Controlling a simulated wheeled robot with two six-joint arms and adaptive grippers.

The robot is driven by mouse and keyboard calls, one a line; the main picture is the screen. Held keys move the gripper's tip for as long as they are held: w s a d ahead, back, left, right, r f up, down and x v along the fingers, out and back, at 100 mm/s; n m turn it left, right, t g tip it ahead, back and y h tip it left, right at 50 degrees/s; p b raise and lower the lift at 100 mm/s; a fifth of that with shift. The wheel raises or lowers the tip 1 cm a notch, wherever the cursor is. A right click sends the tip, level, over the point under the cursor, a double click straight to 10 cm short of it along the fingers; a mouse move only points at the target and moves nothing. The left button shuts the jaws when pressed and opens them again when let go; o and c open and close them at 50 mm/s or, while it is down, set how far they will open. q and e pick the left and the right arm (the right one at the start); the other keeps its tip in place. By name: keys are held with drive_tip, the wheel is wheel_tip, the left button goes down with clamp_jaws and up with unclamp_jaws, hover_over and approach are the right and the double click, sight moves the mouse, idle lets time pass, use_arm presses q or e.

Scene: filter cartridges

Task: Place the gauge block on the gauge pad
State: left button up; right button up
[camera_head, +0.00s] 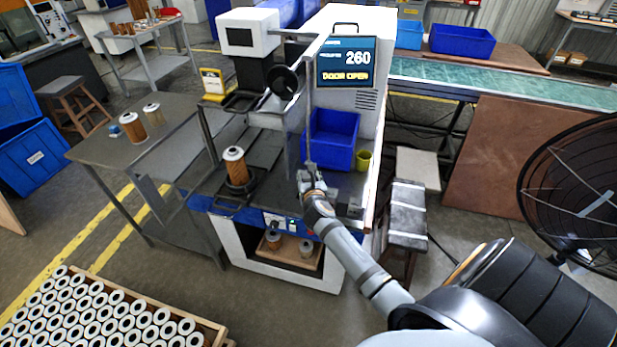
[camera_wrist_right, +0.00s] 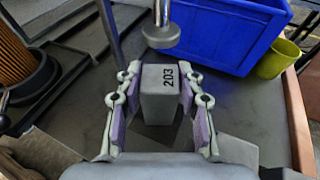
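The gauge block (camera_wrist_right: 159,107) is a grey block marked 203 in the right wrist view. It is between the two fingers of my right gripper (camera_wrist_right: 160,95), close to both purple pads. I cannot tell whether the pads press on it. In the head view my right gripper (camera_head: 309,180) is low over the front of the machine's worktop, where the block is hard to make out. A round metal plunger (camera_wrist_right: 161,37) is just beyond the block in the wrist view. I cannot clearly pick out the gauge pad. My left gripper is out of view.
A blue bin (camera_head: 331,140) and a yellow-green cup (camera_head: 363,160) stand behind my right gripper. A filter cartridge (camera_head: 235,166) stands on a fixture to the left. The machine's screen (camera_head: 346,63) reads 260 and DOOR OPEN. A crate of cartridges (camera_head: 215,334) is at lower left.

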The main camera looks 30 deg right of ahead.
drive_tip(key=o, duration=0.4)
drive_tip(key=shift+r, duration=0.2)
drive_tip(key=v, duration=1.2)
drive_tip(key=shift+f, duration=0.1)
